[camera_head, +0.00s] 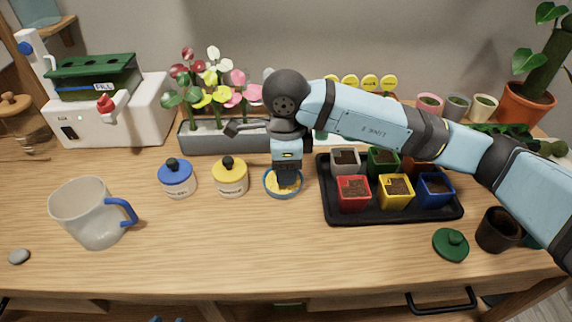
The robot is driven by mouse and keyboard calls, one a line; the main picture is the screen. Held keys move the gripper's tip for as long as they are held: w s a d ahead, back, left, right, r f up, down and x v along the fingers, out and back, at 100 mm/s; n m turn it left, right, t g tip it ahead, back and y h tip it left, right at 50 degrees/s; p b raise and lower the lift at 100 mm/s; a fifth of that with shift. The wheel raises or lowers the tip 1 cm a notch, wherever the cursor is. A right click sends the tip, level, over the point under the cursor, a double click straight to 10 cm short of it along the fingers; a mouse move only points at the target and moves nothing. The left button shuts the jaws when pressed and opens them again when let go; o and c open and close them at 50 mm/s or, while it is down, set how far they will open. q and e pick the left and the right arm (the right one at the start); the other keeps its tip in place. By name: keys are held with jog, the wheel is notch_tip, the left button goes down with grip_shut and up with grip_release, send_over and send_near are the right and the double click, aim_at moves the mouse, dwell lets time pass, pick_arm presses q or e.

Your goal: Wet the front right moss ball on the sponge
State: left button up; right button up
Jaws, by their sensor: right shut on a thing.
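My right gripper (287,183) points down into a small blue-rimmed dish (268,191) with a yellow sponge (274,184) in it. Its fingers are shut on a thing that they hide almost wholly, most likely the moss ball. The fingertips are at or just above the sponge; I cannot tell whether the held thing touches it. Rounded green shapes (546,148), perhaps other moss balls, show at the far right, partly behind my right arm. My left gripper is not in view.
A black tray (345,217) of colored soil pots stands right of the dish. Yellow (230,178) and blue (177,179) lidded jars and a clear mug (90,215) stand left. A flower planter (205,139) is behind. The front middle of the table is clear.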

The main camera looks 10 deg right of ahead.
jog(key=shift+f, duration=0.35)
jog(key=shift+f+b, duration=0.25)
jog(key=shift+b, duration=0.4)
dwell(1.4)
jog(key=shift+r+p, duration=0.55)
jog(key=shift+r, duration=0.65)
jog(key=shift+r+p, duration=1)
jog(key=shift+r, duration=1.4)
jog(key=shift+s+f, duration=0.1)
